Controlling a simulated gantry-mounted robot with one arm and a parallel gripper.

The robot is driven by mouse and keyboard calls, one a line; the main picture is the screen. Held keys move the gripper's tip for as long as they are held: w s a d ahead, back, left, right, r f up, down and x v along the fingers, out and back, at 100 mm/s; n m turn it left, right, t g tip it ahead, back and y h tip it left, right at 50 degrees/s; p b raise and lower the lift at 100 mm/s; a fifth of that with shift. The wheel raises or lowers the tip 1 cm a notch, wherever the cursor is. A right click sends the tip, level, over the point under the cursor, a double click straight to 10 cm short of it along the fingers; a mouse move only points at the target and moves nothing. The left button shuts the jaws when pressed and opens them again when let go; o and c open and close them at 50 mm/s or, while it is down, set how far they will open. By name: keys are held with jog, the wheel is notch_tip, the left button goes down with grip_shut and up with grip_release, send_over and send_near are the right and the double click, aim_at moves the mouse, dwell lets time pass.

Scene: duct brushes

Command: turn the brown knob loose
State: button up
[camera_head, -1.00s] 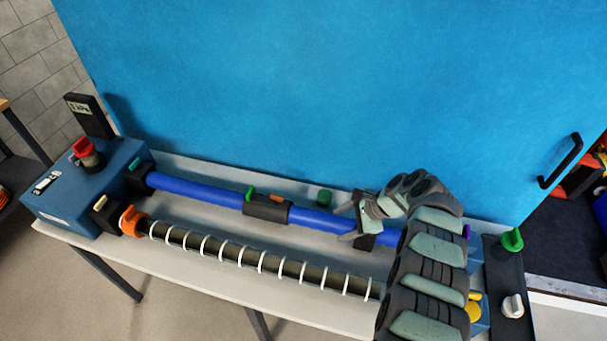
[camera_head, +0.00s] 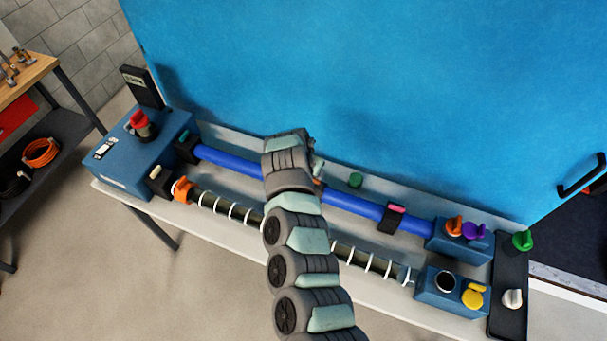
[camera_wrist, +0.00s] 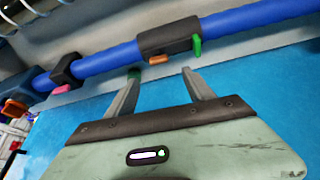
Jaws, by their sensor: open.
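The brown knob (camera_wrist: 159,59) is a small brown-orange bar on the side of a black clamp block (camera_wrist: 168,38) around the blue tube. A green lever (camera_wrist: 197,46) sits beside it on the same block. My gripper (camera_wrist: 160,80) is open and empty. Its two fingers point at the block, with the knob roughly between their tips in the picture and seemingly a short gap away. In the head view my arm covers most of this block; only a bit of orange-brown (camera_head: 318,182) shows beside my wrist.
The blue tube (camera_head: 350,203) runs along a narrow bench against a blue panel (camera_head: 350,80). A second black clamp with a pink knob (camera_head: 396,208) is to the right. A white-coiled rod (camera_head: 375,263) lies in front.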

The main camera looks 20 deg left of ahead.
aim_at(314, 179)
jog(key=shift+b+x, duration=0.75)
jog(key=shift+x, duration=4.4)
jog(key=shift+d, duration=0.1)
jog(key=shift+c, duration=0.5)
grip_shut()
